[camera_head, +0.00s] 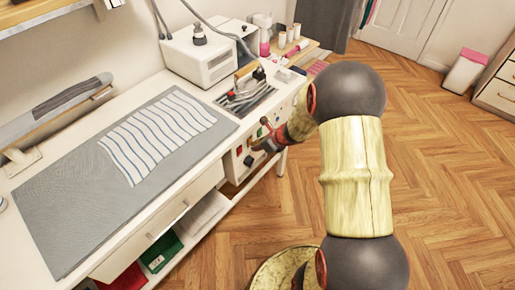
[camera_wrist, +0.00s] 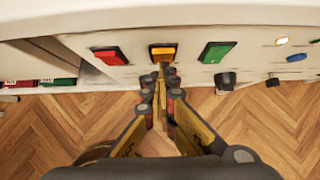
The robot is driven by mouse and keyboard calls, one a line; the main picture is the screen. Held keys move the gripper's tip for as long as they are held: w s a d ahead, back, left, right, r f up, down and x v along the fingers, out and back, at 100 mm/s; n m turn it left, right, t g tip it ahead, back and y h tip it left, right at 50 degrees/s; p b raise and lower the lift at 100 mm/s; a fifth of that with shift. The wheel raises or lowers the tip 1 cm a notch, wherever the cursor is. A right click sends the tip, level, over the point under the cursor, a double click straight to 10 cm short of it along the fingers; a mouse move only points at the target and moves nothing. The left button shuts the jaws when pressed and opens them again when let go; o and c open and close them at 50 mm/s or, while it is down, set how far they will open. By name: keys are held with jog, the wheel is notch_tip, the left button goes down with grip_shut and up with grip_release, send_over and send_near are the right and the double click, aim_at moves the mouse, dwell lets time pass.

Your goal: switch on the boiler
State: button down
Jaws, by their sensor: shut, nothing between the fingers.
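The front panel of the table (camera_wrist: 135,47) carries a red rocker switch (camera_wrist: 110,56), a yellow one (camera_wrist: 163,52) and a green one (camera_wrist: 217,52) in a row. I cannot tell from labels which belongs to the boiler. My gripper (camera_wrist: 163,76) is shut and empty, its tips right at the lower edge of the yellow switch; whether they touch it I cannot tell. In the head view my gripper (camera_head: 256,139) is at the panel, partly hiding the switches. The white boiler box (camera_head: 208,62) with a black cap stands on the table.
The iron (camera_head: 246,90) rests on a dark stand beside the boiler. A striped cloth (camera_head: 158,134) lies on the grey mat (camera_head: 60,195). Black knobs (camera_wrist: 225,80) and a blue button (camera_wrist: 297,57) sit right of the switches. The wooden floor (camera_head: 440,170) to the right is clear.

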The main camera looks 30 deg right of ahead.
jog(key=shift+r, duration=0.15)
jog(key=shift+r+p, duration=0.7)
